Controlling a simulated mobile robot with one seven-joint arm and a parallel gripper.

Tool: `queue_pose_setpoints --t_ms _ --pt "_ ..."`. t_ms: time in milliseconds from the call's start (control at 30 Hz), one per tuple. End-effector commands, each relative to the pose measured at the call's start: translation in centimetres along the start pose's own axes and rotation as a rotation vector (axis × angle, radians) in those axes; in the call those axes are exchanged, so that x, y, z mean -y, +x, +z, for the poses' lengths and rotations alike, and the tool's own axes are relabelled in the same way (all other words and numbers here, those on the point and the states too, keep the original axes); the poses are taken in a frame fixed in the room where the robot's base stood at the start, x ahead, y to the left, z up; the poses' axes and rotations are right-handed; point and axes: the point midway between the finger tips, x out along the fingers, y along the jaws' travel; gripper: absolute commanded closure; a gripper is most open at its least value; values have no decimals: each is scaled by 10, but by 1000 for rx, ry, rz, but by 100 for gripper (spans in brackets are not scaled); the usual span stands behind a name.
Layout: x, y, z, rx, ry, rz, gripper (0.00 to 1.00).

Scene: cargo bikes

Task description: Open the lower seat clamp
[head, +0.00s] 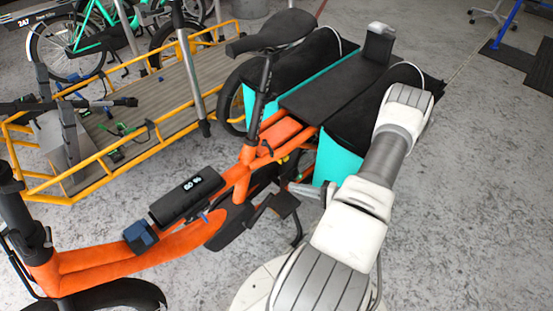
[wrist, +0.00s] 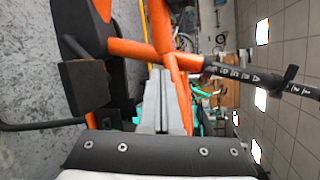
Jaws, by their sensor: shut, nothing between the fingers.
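The orange cargo bike (head: 130,250) has a black seat post (head: 262,95) rising from its frame to a black saddle (head: 272,32). The lower seat clamp (wrist: 208,66) appears to be where the orange seat tube meets the marked post in the wrist view. It is small there, and I cannot tell its lever's state. A dark lever-like part (wrist: 291,73) sits further up the post. My gripper (wrist: 158,80) is shut and empty, its grey fingers beside the orange frame tubes and apart from the clamp. In the head view, grey fingertips (head: 298,188) show right of the frame, below the clamp.
A black rear rack (head: 320,85) and turquoise-sided bags (head: 335,162) stand behind the seat post, near my arm. A black pedal (wrist: 82,85) is close left of my fingers. A yellow-railed cargo platform (head: 150,95) stands at the left. Floor is clear at lower right.

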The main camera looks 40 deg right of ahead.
Motion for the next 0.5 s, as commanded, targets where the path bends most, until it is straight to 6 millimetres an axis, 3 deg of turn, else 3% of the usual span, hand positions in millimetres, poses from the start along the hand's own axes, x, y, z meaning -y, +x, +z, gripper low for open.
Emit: queue_pose_setpoints --t_ms 33,200,500 --pt "-10 19 7 33 -21 92 100" --pt "-54 56 23 107 -116 403 100" --pt "-107 82 40 208 -377 917 100"
